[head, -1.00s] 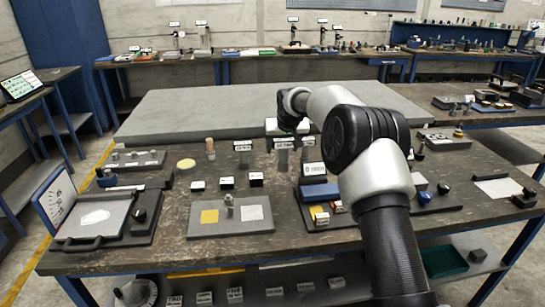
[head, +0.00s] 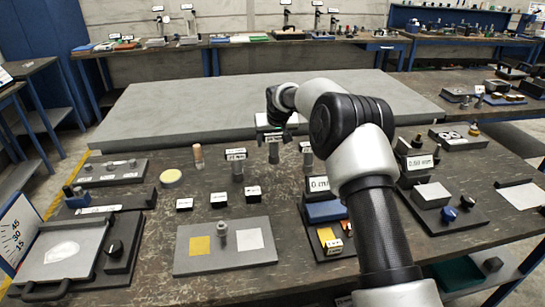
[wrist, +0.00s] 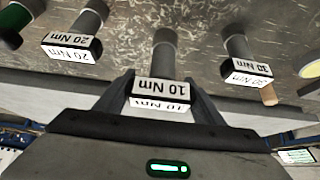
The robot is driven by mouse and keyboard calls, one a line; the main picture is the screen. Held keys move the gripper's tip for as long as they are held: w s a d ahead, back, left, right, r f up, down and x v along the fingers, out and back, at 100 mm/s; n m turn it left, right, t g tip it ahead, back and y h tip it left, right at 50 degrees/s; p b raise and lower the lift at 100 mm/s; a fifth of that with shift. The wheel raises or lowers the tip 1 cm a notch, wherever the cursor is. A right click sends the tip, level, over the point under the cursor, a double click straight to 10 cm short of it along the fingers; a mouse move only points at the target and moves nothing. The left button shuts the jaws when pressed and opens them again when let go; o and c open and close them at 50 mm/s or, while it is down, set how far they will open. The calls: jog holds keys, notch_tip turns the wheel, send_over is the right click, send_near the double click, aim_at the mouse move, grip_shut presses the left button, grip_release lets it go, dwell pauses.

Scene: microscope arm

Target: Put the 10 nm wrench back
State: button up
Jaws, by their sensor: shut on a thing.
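The 10 Nm wrench is a dark grey cylinder (wrist: 165,48) with a white 10 Nm label block (wrist: 162,88) in the wrist view. My gripper (wrist: 163,95) has one finger on each side of the label block and is shut on it. In the head view my gripper (head: 272,130) is over the back middle of the bench, with the grey cylinder (head: 273,153) below it. The wrench looks upright; I cannot tell whether its lower end touches the bench.
Similar labelled cylinders flank it, marked 20 Nm (wrist: 72,45) and 30 Nm (wrist: 246,68). A wooden-handled tool (head: 198,157) stands to the left. A raised grey slab (head: 230,105) lies behind. A grey board (head: 225,262) with yellow and white squares lies in front.

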aim_at(273, 151)
jog(key=shift+w+f+b, duration=0.1)
jog(key=shift+f+b, duration=0.2)
jog(key=shift+f, duration=2.35)
jog(key=shift+f, duration=0.15)
jog(key=o, duration=1.5)
jog(key=shift+s+r, duration=0.2)
jog(key=shift+r, duration=0.2)
jog(key=v, duration=1.1)
jog(key=shift+s+d+r+p, duration=0.1)
jog(key=shift+s+r+p, duration=0.1)
jog(key=shift+p, duration=0.2)
